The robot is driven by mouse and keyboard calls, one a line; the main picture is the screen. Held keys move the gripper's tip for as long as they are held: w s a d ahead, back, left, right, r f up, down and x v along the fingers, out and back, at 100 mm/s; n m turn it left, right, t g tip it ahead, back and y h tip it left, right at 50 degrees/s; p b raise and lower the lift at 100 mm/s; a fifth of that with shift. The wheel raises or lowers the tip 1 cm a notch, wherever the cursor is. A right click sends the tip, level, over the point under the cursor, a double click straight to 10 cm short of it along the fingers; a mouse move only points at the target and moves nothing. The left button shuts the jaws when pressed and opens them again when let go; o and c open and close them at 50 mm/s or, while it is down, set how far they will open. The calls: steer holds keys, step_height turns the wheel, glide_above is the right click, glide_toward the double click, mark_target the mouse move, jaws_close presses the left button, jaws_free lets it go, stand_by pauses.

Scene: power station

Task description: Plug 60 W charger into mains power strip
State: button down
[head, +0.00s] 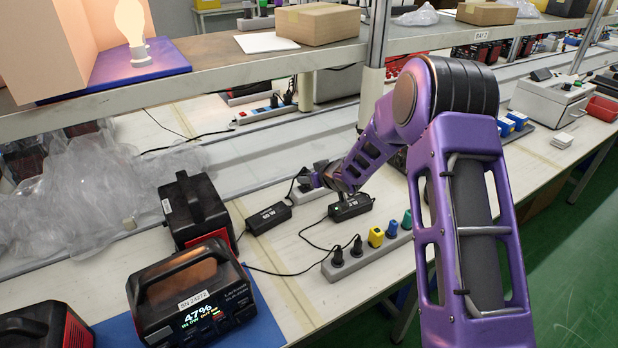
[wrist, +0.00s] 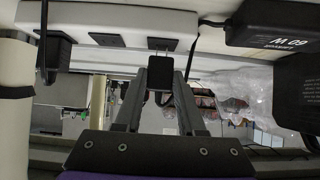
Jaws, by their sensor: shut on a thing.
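My gripper (wrist: 161,82) is shut on a small black plug (wrist: 160,72), held between the fingertips in the wrist view. Its two prongs point at the right-hand socket of the pale power strip (wrist: 128,22); I cannot tell whether they touch it. Another black plug (wrist: 54,50) sits at the strip's left end, and the middle socket looks empty. The charger marked 60 W (wrist: 268,25) is a black brick at the upper right; in the head view it (head: 268,218) lies on the bench left of my gripper (head: 308,180). My gripper partly hides the strip there.
A second black brick (head: 350,206) lies right of the gripper. A grey strip with several plugs (head: 367,258) lies in front. Power stations (head: 205,295) stand at the left, near crumpled clear plastic (head: 75,190). A shelf (head: 215,60) and post (head: 373,80) stand behind. Cables cross the bench.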

steer(key=shift+f, duration=0.2)
stand_by(0.5)
steer(key=shift+f+b, duration=0.35)
steer(key=shift+b, duration=0.1)
steer(key=shift+f, duration=0.35)
stand_by(0.4)
steer(key=shift+c, duration=2.1)
jaws_free()
steer(key=p+v, duration=0.2)
steer(key=v, duration=1.5)
steer(key=shift+s+d+p, duration=0.15)
steer(key=shift+d+p, duration=0.05)
steer(key=shift+p, duration=0.1)
steer(key=shift+r, duration=0.1)
